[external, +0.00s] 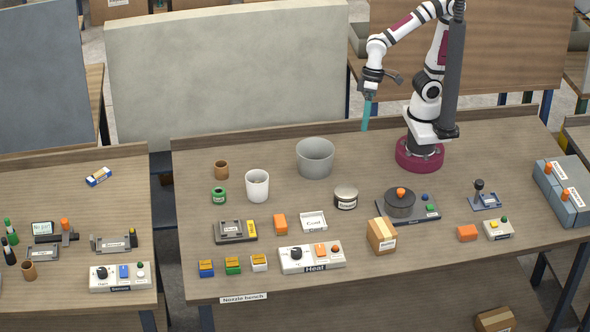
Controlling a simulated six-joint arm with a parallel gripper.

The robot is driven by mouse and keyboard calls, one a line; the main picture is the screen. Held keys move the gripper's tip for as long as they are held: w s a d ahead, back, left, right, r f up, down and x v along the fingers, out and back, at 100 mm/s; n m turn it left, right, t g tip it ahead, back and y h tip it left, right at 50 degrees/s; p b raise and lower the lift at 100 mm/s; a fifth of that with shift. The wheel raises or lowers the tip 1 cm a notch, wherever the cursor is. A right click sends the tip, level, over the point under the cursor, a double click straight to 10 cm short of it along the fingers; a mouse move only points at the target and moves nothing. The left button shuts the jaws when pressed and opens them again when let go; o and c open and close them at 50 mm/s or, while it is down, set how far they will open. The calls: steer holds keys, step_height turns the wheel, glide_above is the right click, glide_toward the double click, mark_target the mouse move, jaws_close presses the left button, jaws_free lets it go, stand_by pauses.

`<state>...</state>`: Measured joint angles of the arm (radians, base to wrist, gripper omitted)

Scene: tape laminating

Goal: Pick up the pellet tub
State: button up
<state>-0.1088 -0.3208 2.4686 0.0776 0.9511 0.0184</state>
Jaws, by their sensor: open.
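My gripper (366,127) has teal fingers that point down. It is open and empty, above the back edge of the bench, to the right of and behind a wide grey tub (315,160). A smaller white tub (257,187) stands upright to the left of the grey one. A short labelled jar (346,198) with a dark band stands in front of the grey tub. No readable label shows which of these is the pellet tub. None of them is touched by my gripper.
A brown cup (221,170) and a green roll (219,196) stand at the left. A dark round pot device (400,204), a cardboard box (382,236) and a Heat panel (312,257) occupy the front. The bench between grey tub and my base is clear.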

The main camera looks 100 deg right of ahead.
steer(key=w+a+f+t, duration=0.2)
steer(key=w+a, duration=0.2)
steer(key=w, duration=0.4)
steer(key=w+a+f+t, duration=0.2)
steer(key=w+a, duration=0.2)
steer(key=w, duration=0.4)
steer(key=t+h, duration=0.6)
steer(key=h, duration=0.2)
glide_toward(249, 186)
steer(key=s, duration=0.5)
steer(key=x, duration=1.6)
steer(key=shift+s+d, duration=0.1)
steer(key=shift+d, duration=0.15)
steer(key=shift+r, duration=0.1)
steer(key=c, duration=1.2)
steer(key=shift+c, duration=0.2)
